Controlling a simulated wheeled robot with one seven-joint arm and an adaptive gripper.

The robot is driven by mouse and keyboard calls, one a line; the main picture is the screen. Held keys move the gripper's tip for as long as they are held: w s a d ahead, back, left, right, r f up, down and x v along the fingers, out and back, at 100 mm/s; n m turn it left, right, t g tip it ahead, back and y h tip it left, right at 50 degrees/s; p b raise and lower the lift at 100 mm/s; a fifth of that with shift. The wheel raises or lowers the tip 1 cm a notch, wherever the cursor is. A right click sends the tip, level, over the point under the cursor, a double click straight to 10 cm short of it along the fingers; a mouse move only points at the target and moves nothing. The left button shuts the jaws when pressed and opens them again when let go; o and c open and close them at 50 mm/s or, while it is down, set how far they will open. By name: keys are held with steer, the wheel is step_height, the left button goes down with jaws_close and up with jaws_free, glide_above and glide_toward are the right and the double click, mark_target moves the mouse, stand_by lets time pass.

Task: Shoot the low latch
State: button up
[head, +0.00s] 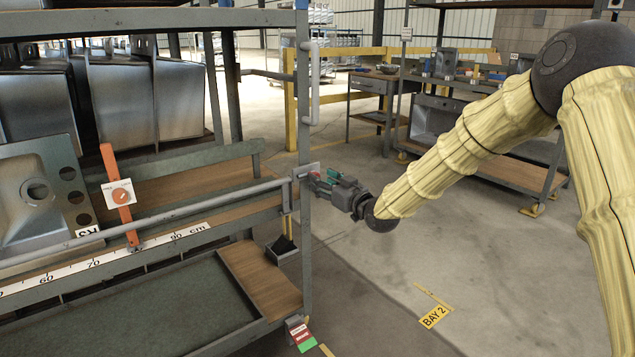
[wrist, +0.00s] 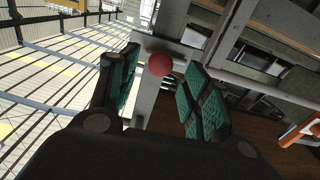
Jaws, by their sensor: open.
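My gripper (head: 322,181) is at the rack's right front post (head: 304,120), at the end of the long grey rail. Its green-padded fingers are open in the wrist view (wrist: 161,82). A round red knob (wrist: 160,64) shows between the fingers, with a gap to each side, in front of a grey metal post. I take it for the knob of the low latch. A pale latch plate (head: 306,170) sits on the post at rail height in the head view. My fingers hide most of the knob there, and the bolt's position cannot be told.
A grey handle (head: 315,85) is higher on the post. Steel sinks (head: 120,100) fill the rack. Open floor (head: 370,270) lies to the right, marked BAY 2.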

steer(key=shift+x, duration=1.55)
steer(key=shift+c, duration=0.4)
steer(key=shift+a, duration=0.1)
jaws_close()
